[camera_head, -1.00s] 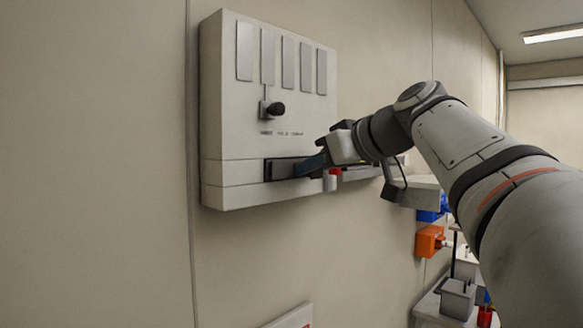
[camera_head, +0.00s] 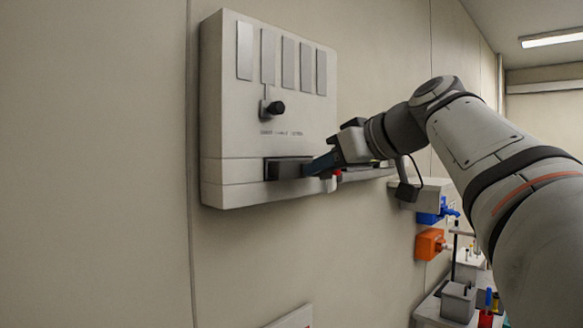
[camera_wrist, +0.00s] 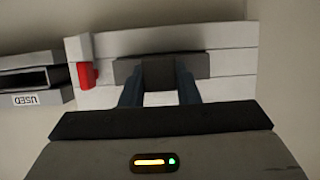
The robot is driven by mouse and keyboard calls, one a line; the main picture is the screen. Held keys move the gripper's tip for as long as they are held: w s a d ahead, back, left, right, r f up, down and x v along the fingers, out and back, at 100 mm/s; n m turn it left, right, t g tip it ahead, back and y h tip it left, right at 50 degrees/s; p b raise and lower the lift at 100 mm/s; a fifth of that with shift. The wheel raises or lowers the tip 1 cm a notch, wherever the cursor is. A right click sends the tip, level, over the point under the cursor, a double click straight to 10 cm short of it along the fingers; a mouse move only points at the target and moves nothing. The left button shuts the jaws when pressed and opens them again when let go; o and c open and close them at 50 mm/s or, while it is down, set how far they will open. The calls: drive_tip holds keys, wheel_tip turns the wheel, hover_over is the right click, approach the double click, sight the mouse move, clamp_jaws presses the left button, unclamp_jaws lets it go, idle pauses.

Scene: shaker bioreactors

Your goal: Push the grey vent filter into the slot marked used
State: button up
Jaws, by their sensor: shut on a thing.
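The grey vent filter (camera_wrist: 158,76) is a dark block between the two blue fingers of my gripper (camera_wrist: 159,88) in the wrist view. My gripper is shut on it, in front of a wider dark grey bar (camera_wrist: 203,66) on the pale wall unit. In the head view my gripper (camera_head: 308,167) reaches a dark block-like part (camera_head: 285,169) low on the unit's face. I cannot tell how far the filter sits inside the unit. The slot marked used (camera_wrist: 40,78) is a dark rectangular opening at the left of the wrist view; its label (camera_wrist: 25,99) appears upside down.
A red tab (camera_wrist: 86,75) stands on the unit's edge, between the filter and the used slot. The wall unit (camera_head: 230,130) carries several grey plates and a black knob (camera_head: 276,108). Blue (camera_head: 430,217) and orange (camera_head: 429,242) fixtures are lower right.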

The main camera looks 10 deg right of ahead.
drive_tip(key=shift+s+d, duration=0.15)
drive_tip(key=shift+s+d+b, duration=0.25)
drive_tip(key=shift+s+b, duration=0.1)
drive_tip(key=shift+s, duration=0.05)
drive_tip(key=shift+s+d, duration=0.15)
drive_tip(key=shift+s, duration=0.05)
drive_tip(key=shift+s+d+b, duration=0.2)
drive_tip(key=shift+s+b, duration=0.1)
drive_tip(key=shift+s+d, duration=0.25)
drive_tip(key=shift+s, duration=0.05)
drive_tip(key=shift+s+d+b, duration=0.25)
drive_tip(key=shift+s+b, duration=0.05)
drive_tip(key=shift+s, duration=0.05)
idle(0.5)
drive_tip(key=shift+s+d+b, duration=0.15)
drive_tip(key=shift+s+d, duration=0.3)
drive_tip(key=shift+s, duration=0.2)
drive_tip(key=shift+s+d+b, duration=0.15)
drive_tip(key=shift+s+d, duration=0.25)
drive_tip(key=shift+s, duration=0.2)
drive_tip(key=shift+w, duration=0.1)
